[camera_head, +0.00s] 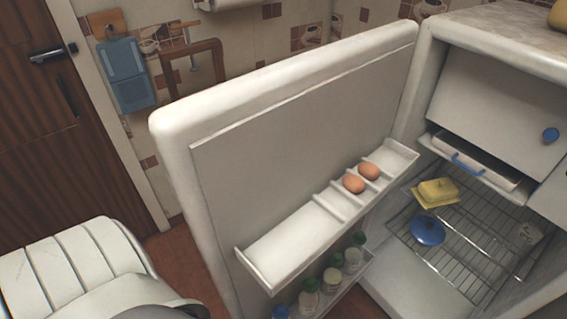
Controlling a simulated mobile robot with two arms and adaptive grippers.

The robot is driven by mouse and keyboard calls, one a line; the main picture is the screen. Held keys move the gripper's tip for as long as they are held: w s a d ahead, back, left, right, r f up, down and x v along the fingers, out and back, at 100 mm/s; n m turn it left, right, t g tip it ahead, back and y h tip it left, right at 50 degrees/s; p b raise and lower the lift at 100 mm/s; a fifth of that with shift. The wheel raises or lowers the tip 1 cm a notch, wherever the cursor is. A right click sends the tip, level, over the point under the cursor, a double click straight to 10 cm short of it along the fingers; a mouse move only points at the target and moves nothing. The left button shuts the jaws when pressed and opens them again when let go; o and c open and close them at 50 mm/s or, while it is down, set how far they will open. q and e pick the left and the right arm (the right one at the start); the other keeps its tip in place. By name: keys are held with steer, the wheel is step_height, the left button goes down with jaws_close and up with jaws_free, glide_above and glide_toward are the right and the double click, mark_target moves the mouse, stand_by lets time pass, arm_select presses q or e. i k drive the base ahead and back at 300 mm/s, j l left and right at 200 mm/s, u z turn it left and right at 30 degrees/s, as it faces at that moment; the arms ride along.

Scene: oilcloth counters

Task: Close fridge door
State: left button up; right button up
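The white fridge door (290,112) stands wide open in the middle of the head view, its inner side facing me. Its hinge side meets the fridge body (495,45) at the right, and its free edge is at the left. The door's upper shelf (285,245) holds two brown eggs (360,178). A lower door shelf holds several bottles (333,280). Inside the fridge a yellow butter dish (437,192) and a blue-lidded item (427,230) sit on a wire rack (465,250). Neither of my grippers shows.
A white rounded, panelled object (65,265) fills the lower left, close to the door's free edge. A brown wooden door (40,125) is at the far left. The tiled wall behind carries a blue hanging item (126,75). Reddish floor shows between them.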

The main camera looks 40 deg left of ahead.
mark_target(255, 163)
steer(key=k+j+z, duration=0.15)
steer(key=j, duration=0.25)
steer(key=k+j+z, duration=0.1)
steer(key=j, duration=0.3)
steer(key=k+j+z, duration=0.15)
steer(key=j, duration=0.25)
steer(key=k+j+z, duration=0.15)
steer(key=j, duration=0.25)
steer(key=k+j+z, duration=0.15)
steer(key=j, duration=0.2)
steer(key=i+j+z, duration=0.1)
steer(key=j, duration=0.2)
steer(key=i+j+z, duration=0.1)
steer(key=j, duration=0.25)
steer(key=i+j+z, duration=0.1)
steer(key=j, duration=0.25)
